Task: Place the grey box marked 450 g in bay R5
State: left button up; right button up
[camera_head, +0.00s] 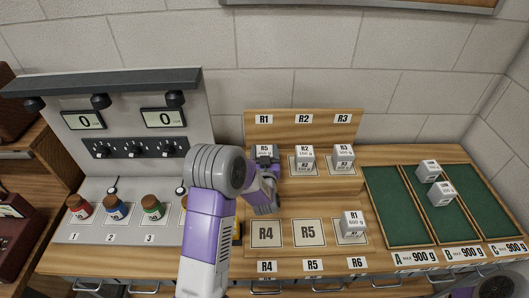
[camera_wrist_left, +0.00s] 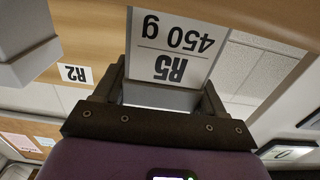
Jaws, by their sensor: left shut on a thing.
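The grey box marked R5 450 g (camera_head: 265,150) is at the upper left bay, under the R1 sign, in the head view. In the left wrist view the box (camera_wrist_left: 176,45) shows its label upside down between the fingers. My left gripper (camera_head: 264,166) is shut on it. I cannot tell whether the box touches the shelf. Bay R5 (camera_head: 309,233) is the middle panel of the lower row and is empty. My right gripper is not in view.
Box R2 (camera_head: 305,154) and box R3 (camera_head: 343,155) stand on the upper row. Box R1 (camera_head: 352,222) stands in bay R6; bay R4 (camera_head: 266,234) is empty. Two boxes (camera_head: 428,169) lie in the green trays at right. Coloured bottles (camera_head: 116,208) stand at left.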

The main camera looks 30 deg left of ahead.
pick_arm(q)
jog(key=o, duration=1.4)
jog(key=shift+f, duration=0.1)
jog(key=shift+r, duration=0.2)
jog(key=v, duration=1.2)
jog(key=shift+f+b, duration=0.1)
jog(key=shift+b, duration=0.25)
